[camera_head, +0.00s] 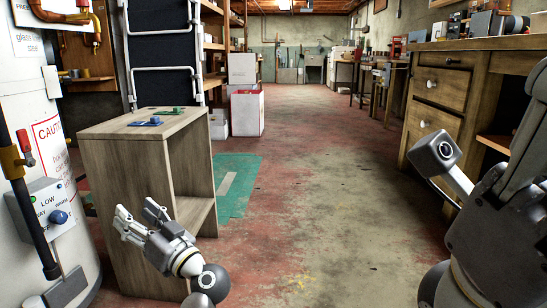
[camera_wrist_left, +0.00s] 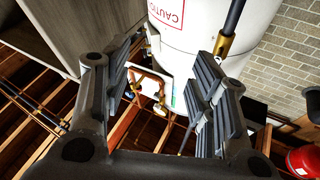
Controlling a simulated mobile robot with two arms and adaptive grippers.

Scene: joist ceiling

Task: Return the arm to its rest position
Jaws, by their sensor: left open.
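My left gripper (camera_head: 138,216) is open, with nothing visible between its fingers. It is in front of the wooden open-sided cabinet (camera_head: 122,170) in the head view, its fingers pointing up and left. In the left wrist view the two fingers (camera_wrist_left: 155,95) stand wide apart, with the white tank (camera_wrist_left: 185,50) behind them. Links of my right arm (camera_head: 500,225) fill the right edge of the head view. The right gripper's fingers do not show.
A blue item (camera_head: 147,121) and a green item (camera_head: 176,110) lie on the cabinet top. The white tank (camera_head: 25,110) with a control box stands at left. A wooden workbench (camera_head: 460,80) stands at right. The red-grey floor (camera_head: 310,170) between is clear.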

